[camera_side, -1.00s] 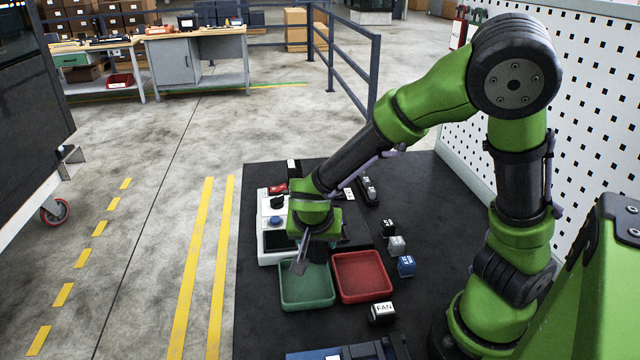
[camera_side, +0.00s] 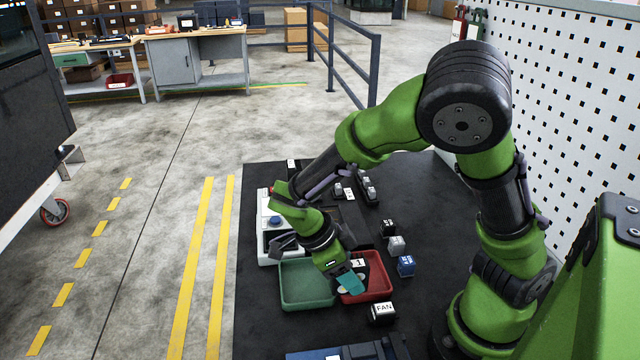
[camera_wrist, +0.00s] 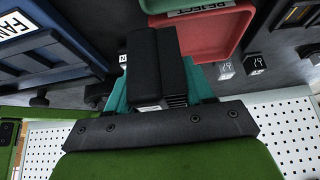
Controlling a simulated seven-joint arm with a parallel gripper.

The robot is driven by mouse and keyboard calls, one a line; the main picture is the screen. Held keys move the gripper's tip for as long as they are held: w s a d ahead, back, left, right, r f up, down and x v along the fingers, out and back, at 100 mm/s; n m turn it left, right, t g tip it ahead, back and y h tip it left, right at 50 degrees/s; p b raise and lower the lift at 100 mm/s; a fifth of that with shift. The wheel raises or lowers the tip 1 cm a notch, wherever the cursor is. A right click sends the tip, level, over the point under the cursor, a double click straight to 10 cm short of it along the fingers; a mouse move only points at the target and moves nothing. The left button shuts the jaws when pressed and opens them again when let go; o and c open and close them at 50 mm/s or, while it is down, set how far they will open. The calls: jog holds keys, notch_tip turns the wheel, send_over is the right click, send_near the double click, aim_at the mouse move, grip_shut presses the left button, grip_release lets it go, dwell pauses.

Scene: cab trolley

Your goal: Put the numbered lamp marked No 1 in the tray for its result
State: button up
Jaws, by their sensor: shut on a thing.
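My gripper (camera_side: 350,282) is low over the trays, near the edge between the green and red ones. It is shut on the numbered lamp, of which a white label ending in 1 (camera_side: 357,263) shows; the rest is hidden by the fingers. In the wrist view my gripper (camera_wrist: 157,60) has its dark fingers close together, with a white label (camera_wrist: 123,57) beside them. The red tray (camera_side: 380,294) is on the right, and its rim reads REJECT in the wrist view (camera_wrist: 212,35). The green tray (camera_side: 303,303) is directly left of it.
A white test unit with a blue button (camera_side: 275,221) stands behind the green tray. Black (camera_side: 388,228), grey (camera_side: 397,244) and blue (camera_side: 406,266) cubes are right of the trays. A blue bin (camera_wrist: 45,55) shows in the wrist view.

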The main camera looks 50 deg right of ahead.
jog(key=w, duration=0.3)
jog(key=w+a, duration=0.1)
jog(key=w, duration=0.2)
jog(key=w+f, duration=0.1)
jog(key=w, duration=0.2)
jog(key=shift+w+a, duration=0.15)
jog(key=shift+w, duration=0.05)
jog(key=shift+f, duration=1.7)
jog(key=shift+f, duration=0.1)
jog(key=o, duration=1.4)
jog(key=shift+o, duration=0.2)
